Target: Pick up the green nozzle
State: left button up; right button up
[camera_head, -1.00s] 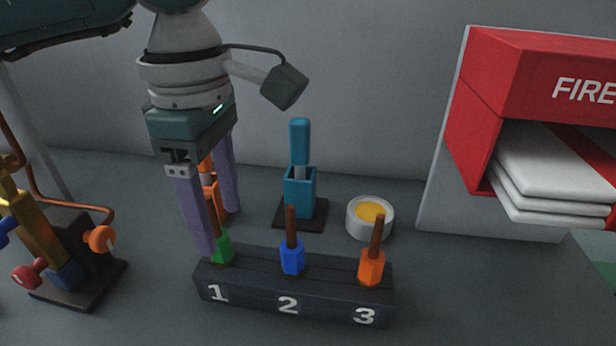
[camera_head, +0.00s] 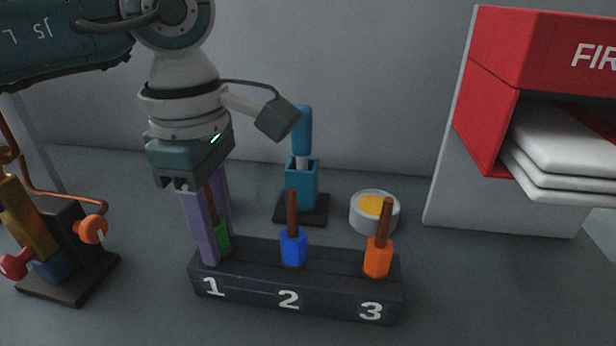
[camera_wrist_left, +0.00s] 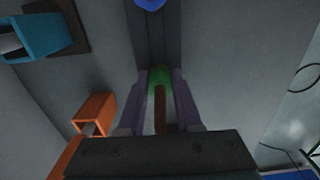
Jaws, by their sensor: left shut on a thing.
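The green nozzle (camera_head: 223,238), with a thin brown stem, stands upright in slot 1 of the black numbered holder (camera_head: 328,297). My left gripper (camera_head: 217,248) points down over slot 1, its purple fingers on either side of the nozzle. It is shut on the green nozzle, and one finger partly hides it in the head view. In the left wrist view the green nozzle (camera_wrist_left: 160,78) shows between the two fingers (camera_wrist_left: 161,98). My right gripper is not in view.
A blue nozzle (camera_head: 293,247) stands in slot 2 and an orange nozzle (camera_head: 378,257) in slot 3. Behind are a teal holder (camera_head: 301,190) and a white dish with yellow contents (camera_head: 374,213). A red fire box (camera_head: 490,110) stands right, a valve apparatus (camera_head: 60,250) left.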

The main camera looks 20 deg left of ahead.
pick_arm(q)
grip_shut()
